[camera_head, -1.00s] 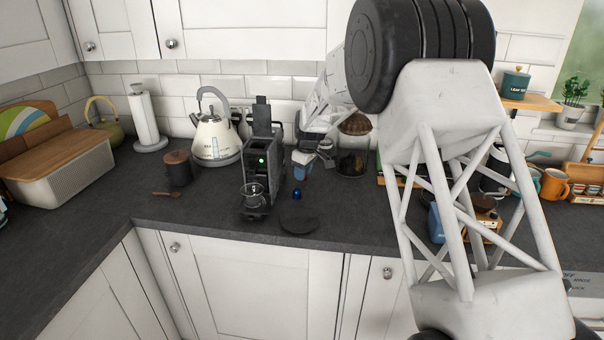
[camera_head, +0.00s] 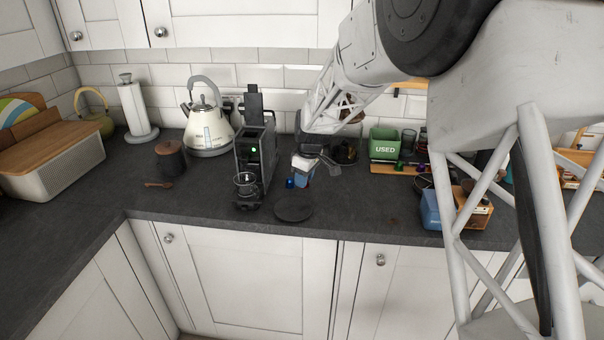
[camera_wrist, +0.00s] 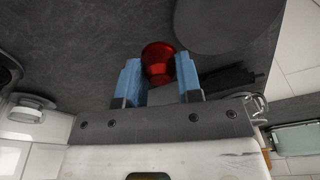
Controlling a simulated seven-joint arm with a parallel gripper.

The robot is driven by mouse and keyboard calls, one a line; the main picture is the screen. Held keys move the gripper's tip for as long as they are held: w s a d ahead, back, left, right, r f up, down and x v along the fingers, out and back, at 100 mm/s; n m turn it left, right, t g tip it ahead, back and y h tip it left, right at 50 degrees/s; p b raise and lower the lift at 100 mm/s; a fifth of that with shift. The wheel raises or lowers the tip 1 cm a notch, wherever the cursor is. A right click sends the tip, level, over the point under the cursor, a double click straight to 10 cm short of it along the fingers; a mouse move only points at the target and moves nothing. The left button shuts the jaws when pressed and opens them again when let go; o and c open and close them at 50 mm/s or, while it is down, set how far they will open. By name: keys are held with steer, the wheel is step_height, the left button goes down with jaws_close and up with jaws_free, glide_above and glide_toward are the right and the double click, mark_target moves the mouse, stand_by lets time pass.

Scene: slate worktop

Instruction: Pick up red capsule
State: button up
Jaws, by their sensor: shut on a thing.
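The red capsule (camera_wrist: 158,63) shows in the wrist view between the two blue fingertips of my gripper (camera_wrist: 159,80). My gripper is shut on it. In the head view my gripper (camera_head: 303,168) is low over the worktop, to the right of the coffee machine (camera_head: 256,155) and just behind the round dark disc (camera_head: 293,206). I cannot make out the red capsule there, nor tell whether it is clear of the worktop.
A blue capsule (camera_head: 289,183) lies close to the left of my gripper. A green box marked USED (camera_head: 385,146) and a blue container (camera_head: 436,209) stand to the right. A kettle (camera_head: 208,130) stands behind. The front worktop is mostly clear.

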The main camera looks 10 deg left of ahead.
steer(key=shift+s+d, duration=0.2)
steer(key=shift+s, duration=0.35)
steer(key=shift+d, duration=0.1)
stand_by(0.3)
